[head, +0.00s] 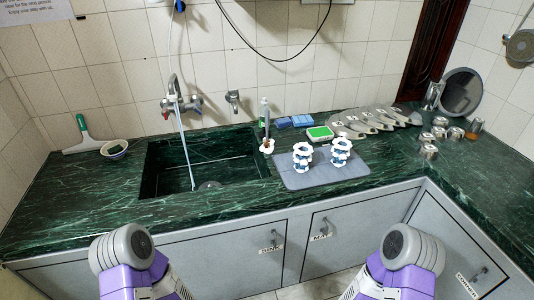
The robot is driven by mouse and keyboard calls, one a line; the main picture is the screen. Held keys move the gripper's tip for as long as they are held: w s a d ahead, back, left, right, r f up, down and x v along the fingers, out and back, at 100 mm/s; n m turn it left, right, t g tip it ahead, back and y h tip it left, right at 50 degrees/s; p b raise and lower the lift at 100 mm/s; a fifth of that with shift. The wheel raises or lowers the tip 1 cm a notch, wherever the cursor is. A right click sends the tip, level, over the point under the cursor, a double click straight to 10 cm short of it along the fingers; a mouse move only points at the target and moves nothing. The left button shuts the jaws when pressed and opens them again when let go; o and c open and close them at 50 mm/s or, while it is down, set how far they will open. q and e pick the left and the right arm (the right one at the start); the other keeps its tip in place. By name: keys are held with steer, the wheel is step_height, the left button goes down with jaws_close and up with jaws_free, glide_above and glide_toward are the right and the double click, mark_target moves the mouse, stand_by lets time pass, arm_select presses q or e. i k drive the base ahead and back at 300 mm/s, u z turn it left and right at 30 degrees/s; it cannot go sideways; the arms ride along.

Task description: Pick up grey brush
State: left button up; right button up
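My two purple-and-grey arms show at the bottom edge, left and right. Neither gripper is in view.
The dark green counter (75,205) has a sink (165,180) with a tap (173,98) and hanging hose. A grey mat (310,182) holds two white stacked racks (302,158). A bowl (115,151), sponges (320,133), plates (352,128) and metal cups (428,151) stand around. The counter's front left is clear.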

mark_target(267, 148)
steer(key=u, duration=0.2)
steer(key=k, duration=0.35)
steer(key=z, duration=1.1)
steer(key=i, duration=0.9)
steer(key=u, duration=0.55)
steer(key=i, duration=0.7)
steer(key=u, duration=0.75)
